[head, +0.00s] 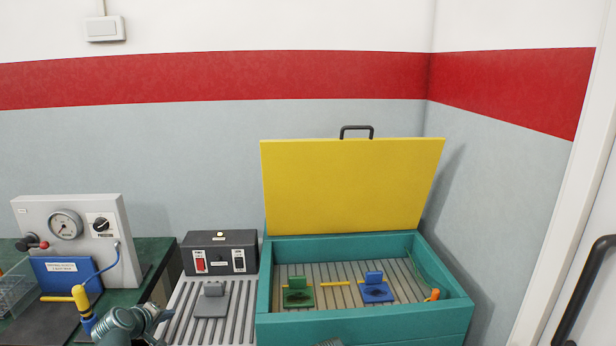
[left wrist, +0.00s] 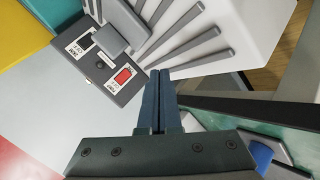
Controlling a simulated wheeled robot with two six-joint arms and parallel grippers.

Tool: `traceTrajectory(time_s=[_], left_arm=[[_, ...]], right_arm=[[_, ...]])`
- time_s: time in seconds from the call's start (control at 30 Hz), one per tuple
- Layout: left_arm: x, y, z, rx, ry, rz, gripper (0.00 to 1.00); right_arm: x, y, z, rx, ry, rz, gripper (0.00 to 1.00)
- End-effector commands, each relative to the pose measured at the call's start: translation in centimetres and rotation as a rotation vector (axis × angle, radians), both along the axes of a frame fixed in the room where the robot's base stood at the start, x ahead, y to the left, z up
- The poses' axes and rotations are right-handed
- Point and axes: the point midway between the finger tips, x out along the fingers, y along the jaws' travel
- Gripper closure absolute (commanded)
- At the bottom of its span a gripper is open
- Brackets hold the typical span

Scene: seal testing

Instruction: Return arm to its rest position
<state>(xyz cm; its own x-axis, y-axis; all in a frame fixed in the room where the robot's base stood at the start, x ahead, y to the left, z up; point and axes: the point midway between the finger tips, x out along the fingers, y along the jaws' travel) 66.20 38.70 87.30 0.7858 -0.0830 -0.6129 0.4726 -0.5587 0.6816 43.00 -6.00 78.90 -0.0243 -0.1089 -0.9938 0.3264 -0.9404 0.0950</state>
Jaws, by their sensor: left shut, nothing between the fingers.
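My left gripper (head: 160,314) is low in the head view, at the gap between the dark green bench on the left and the slatted grey rack. In the left wrist view its two blue-grey fingers (left wrist: 160,76) are together, with nothing between them. The fingertips point towards the black switch box (left wrist: 100,68), which has a red switch. My right gripper is not in view. Only a small grey piece shows at the bottom edge of the head view, and I cannot tell what it is.
The teal tank (head: 264,297) stands open with its yellow lid (head: 352,187) raised. Inside are a green fixture (head: 298,292) and a blue fixture (head: 375,288). A grey fixture (head: 212,299) stands on the rack (head: 238,318). A gauge panel (head: 78,215) stands at left.

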Motion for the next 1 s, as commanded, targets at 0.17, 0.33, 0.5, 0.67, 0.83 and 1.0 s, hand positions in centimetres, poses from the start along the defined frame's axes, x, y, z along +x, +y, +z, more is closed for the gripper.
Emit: traceTrajectory(time_s=[0.17, 0.33, 0.5, 0.67, 0.83, 1.0], left_arm=[[-0.2, -2.6, -0.1, 0.021, 0.036, -0.061, 1.00], [-0.6, -5.3, -0.4, 0.048, 0.078, -0.129, 1.00], [-1.5, -9.4, -0.7, 0.088, 0.142, -0.232, 1.00], [-3.3, -14.6, -1.1, 0.155, 0.232, -0.375, 1.00], [-7.4, -21.7, -1.3, 0.268, 0.371, -0.592, 1.00], [-14.1, -28.4, -0.9, 0.447, 0.556, -0.859, 1.00]], right_arm=[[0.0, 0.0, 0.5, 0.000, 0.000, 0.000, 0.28], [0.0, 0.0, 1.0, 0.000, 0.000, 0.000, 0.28], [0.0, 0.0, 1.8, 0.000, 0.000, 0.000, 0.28], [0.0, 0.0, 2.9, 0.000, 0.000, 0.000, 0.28], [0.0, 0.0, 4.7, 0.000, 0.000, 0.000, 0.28], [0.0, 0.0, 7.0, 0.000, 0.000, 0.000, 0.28]])
